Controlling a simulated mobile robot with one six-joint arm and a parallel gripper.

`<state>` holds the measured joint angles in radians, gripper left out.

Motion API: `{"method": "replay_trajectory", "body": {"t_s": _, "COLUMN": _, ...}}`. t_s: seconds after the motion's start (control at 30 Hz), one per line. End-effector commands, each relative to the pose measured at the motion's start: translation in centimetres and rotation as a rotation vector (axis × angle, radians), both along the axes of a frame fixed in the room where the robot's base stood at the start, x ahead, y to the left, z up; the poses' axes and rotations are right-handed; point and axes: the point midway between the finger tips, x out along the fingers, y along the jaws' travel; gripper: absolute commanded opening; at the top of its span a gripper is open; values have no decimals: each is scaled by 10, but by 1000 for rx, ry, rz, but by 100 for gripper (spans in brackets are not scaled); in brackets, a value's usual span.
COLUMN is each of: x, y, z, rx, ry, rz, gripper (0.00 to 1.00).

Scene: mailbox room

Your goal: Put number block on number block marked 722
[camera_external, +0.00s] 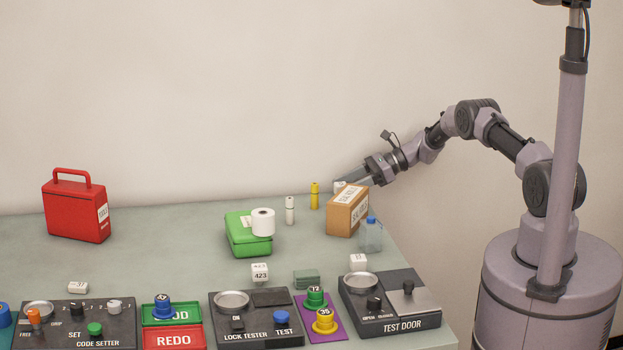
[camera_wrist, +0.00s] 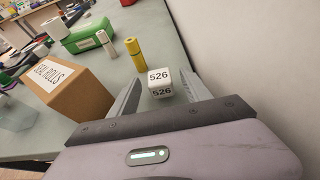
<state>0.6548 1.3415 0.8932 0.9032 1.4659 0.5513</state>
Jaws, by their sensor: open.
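A white number block marked 526 (camera_wrist: 159,75) stands on the table between the fingers of my gripper (camera_wrist: 161,80) in the wrist view. The fingers are open, with a visible gap on each side of the block. In the external view, my gripper (camera_external: 350,178) reaches behind a cardboard box, which partly hides the block. Other white number blocks stand on the table in the external view: one reads 423 (camera_external: 260,273), one at the left (camera_external: 78,287) has only part of its number clear, and one right of centre (camera_external: 358,262) is too small to read. I cannot make out 722 anywhere.
The cardboard box (camera_external: 348,212) stands close to my gripper, with a plastic bottle (camera_external: 370,238) beside it. Yellow (camera_external: 315,195) and white (camera_external: 290,210) cylinders stand nearby. Control panels (camera_external: 255,320) line the front.

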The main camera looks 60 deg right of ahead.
Motion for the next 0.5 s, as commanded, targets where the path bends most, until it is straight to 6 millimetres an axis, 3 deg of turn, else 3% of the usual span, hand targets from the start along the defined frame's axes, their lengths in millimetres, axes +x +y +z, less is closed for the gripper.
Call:
{"method": "replay_trajectory", "body": {"t_s": 0.07, "x": 9, "y": 9, "z": -9, "rx": 0, "ry": 0, "rz": 2, "gripper": 56}}
{"method": "replay_trajectory", "body": {"t_s": 0.27, "x": 11, "y": 11, "z": -6, "rx": 0, "ry": 0, "rz": 0, "gripper": 56}}
{"method": "replay_trajectory", "body": {"t_s": 0.5, "x": 10, "y": 11, "z": -6, "rx": -1, "ry": -1, "rz": 0, "gripper": 9}}
